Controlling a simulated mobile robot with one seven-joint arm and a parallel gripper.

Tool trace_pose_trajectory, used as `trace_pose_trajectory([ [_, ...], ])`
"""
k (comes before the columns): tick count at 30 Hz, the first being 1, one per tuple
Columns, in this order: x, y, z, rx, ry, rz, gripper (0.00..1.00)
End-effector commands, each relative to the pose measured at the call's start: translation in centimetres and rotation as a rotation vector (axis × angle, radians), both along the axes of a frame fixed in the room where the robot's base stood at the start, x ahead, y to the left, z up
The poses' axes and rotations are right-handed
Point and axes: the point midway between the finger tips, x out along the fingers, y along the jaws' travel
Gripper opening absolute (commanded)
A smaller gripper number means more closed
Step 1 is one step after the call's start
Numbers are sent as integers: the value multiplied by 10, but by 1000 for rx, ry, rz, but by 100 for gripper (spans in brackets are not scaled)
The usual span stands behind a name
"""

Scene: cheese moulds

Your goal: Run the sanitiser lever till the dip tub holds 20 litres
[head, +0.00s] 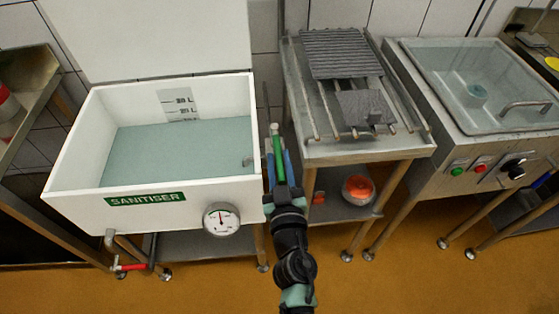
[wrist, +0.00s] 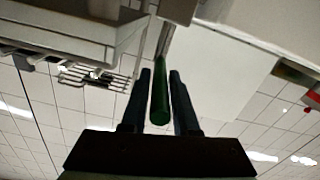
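The dip tub (head: 72,150) is a white open tub with a green SANITISER label, at the left of the head view. Pale blue-green liquid (head: 180,150) covers its floor. A scale plate (head: 180,104) on its back wall has marks above the liquid; their figures are too small to read. The green lever (head: 279,158) is at the tub's right side, and its handle also shows in the wrist view (wrist: 160,100). My gripper (head: 279,165) has one finger on each side of the handle and looks closed on it. In the wrist view the fingers (wrist: 160,85) flank it closely.
A round dial (head: 221,219) and a red-handled drain valve (head: 130,267) are on the tub's front and underside. A steel stand with a ridged grey plate (head: 343,52) is right of my gripper. A sink unit (head: 450,110) is farther right.

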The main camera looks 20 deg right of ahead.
Motion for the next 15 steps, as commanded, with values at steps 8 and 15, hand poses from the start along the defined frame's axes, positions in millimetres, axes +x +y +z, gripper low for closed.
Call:
trace_pose_trajectory([
  [8,0,0,0,0,0,0,0],
  [15,0,0,0,0,0,0,0],
])
